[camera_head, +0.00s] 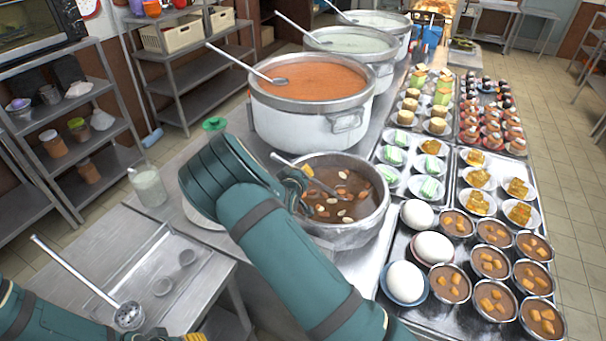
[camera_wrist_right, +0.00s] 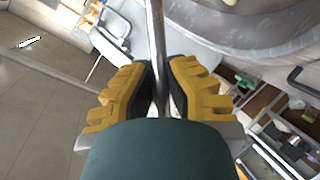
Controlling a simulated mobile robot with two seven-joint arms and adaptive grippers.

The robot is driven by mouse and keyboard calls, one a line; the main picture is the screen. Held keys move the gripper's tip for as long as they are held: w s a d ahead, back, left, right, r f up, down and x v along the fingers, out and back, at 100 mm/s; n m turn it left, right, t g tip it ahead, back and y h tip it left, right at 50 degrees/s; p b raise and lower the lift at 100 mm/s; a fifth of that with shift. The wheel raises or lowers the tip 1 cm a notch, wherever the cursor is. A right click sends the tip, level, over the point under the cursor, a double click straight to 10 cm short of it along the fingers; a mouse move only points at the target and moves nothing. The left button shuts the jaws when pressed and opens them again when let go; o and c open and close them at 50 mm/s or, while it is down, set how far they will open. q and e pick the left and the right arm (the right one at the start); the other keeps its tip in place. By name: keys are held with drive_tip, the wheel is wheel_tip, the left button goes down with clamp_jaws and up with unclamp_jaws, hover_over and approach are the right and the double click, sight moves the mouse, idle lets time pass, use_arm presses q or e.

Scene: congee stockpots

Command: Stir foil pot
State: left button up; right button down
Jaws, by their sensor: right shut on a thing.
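The foil pot (camera_head: 352,236) is a silvery, crinkled-sided pot of brown congee with pale chunks, at the middle of the head view. A metal ladle (camera_head: 281,160) slants into it, its lower end in the congee. My right arm reaches over the pot's left side, and my right gripper (camera_wrist_right: 159,88) is shut on the ladle's handle (camera_wrist_right: 155,30) in the wrist view. My forearm and wrist partly hide the gripper in the head view. My left arm is at the bottom left; only a yellow bit of my left gripper (camera_head: 193,337) shows at the frame edge.
A large pot of orange congee (camera_head: 300,125) stands just behind, with further pots beyond. Trays with eggs, bowls and cakes line the right side; a white egg (camera_head: 405,281) is close by. A glass jar (camera_head: 150,188) and a slotted ladle (camera_head: 128,315) are at left.

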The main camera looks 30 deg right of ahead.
drive_tip(key=shift+r+p, duration=1.15)
drive_tip(key=shift+r, duration=1.1)
wheel_tip(320, 180, up, 12)
drive_tip(key=shift+f, duration=0.25)
drive_tip(key=shift+n+t+h, duration=0.3)
drive_tip(key=shift+n+h, duration=0.5)
